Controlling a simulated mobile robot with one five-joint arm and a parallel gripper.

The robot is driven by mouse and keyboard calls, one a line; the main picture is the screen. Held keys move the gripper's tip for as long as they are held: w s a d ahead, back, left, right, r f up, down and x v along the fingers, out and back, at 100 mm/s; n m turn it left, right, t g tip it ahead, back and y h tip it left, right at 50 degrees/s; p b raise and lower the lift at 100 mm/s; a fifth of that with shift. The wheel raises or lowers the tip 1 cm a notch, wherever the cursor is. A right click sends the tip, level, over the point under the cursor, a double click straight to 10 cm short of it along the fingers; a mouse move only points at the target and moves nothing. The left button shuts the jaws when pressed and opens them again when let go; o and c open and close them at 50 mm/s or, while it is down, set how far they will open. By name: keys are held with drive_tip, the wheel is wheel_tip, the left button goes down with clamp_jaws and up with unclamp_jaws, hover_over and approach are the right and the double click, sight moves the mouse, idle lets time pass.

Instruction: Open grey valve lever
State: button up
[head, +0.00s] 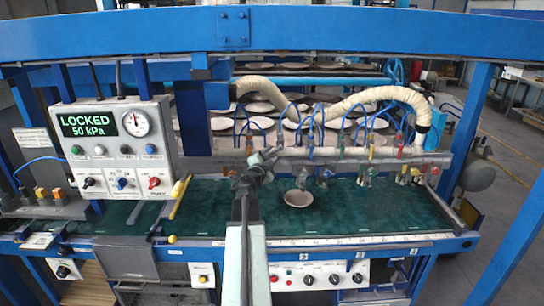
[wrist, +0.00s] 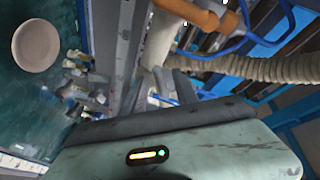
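A white pipe (head: 320,151) runs along the back of the green bench, with a row of small valves and coloured levers on it. I cannot surely pick out the grey lever; my gripper covers part of the row's left end. My gripper (head: 268,156) is at that left end, in front of the pipe. In the wrist view its two dark fingers (wrist: 172,84) are slightly apart, with nothing seen between them. Contact with a lever cannot be told.
A pale round dish (head: 298,198) lies on the green bench top (head: 350,208); it also shows in the wrist view (wrist: 36,46). A control box (head: 113,150) reading LOCKED 50 kPa stands left. A ribbed hose (head: 375,98) arches above the pipe. A blue beam (head: 330,32) crosses overhead.

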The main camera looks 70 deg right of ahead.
clamp_jaws()
drive_tip(key=shift+s+d, duration=0.1)
drive_tip(key=n+h+b, duration=0.1)
drive_tip(key=n+b, duration=0.1)
drive_tip(key=n, duration=0.1)
drive_tip(key=s+f+n+t+b, duration=0.1)
drive_tip(key=n+b, duration=0.2)
drive_tip(key=f+n+h+b, duration=0.1)
drive_tip(key=n+b, duration=0.1)
drive_tip(key=b, duration=0.1)
drive_tip(key=shift+s+d+f+n+h, duration=0.25)
drive_tip(key=shift+s+n+h, duration=0.05)
drive_tip(key=shift+s+n, duration=0.1)
drive_tip(key=shift+s+d+n+t+b, duration=0.1)
drive_tip(key=shift+s+n+t+b, duration=0.25)
drive_tip(key=shift+n, duration=0.4)
drive_tip(key=shift+d+n+t+b, duration=0.1)
drive_tip(key=shift+n+t+b, duration=0.1)
drive_tip(key=shift+n+t, duration=0.4)
drive_tip(key=shift+s+d+n+t+b, duration=0.1)
drive_tip(key=shift+s+n+t+b, duration=0.15)
drive_tip(key=shift+n, duration=0.6)
drive_tip(key=shift+h, duration=0.3)
unclamp_jaws()
